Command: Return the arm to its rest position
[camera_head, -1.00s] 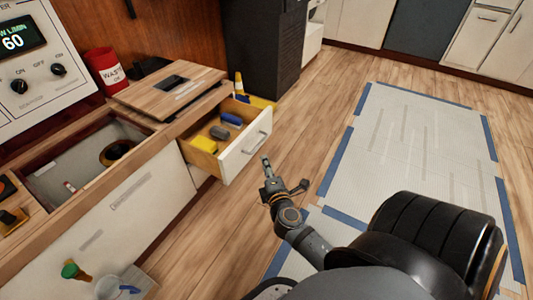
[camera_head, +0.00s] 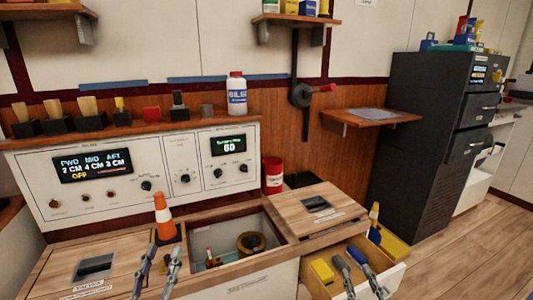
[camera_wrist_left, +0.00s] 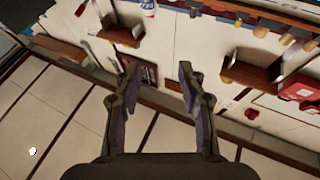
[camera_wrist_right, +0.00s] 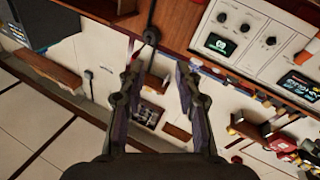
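My left gripper (camera_head: 158,264) is at the bottom left of the head view, in front of the counter with the orange cone. My right gripper (camera_head: 352,266) is at the bottom right, in front of the pulled-out drawer (camera_head: 391,284). Both point upward in the head view. In the left wrist view my left gripper's fingers (camera_wrist_left: 157,78) stand apart with nothing between them. In the right wrist view my right gripper's fingers (camera_wrist_right: 157,76) also stand apart and empty. A yellow block (camera_head: 321,271) lies in the open drawer.
The orange cone (camera_head: 164,216) stands beside the open bay (camera_head: 226,241). A red can (camera_head: 272,176) and a wooden lid (camera_head: 318,206) are to the right. The control panel (camera_head: 135,170) rises behind. A dark cabinet (camera_head: 430,150) stands at right, with free floor (camera_head: 480,250) before it.

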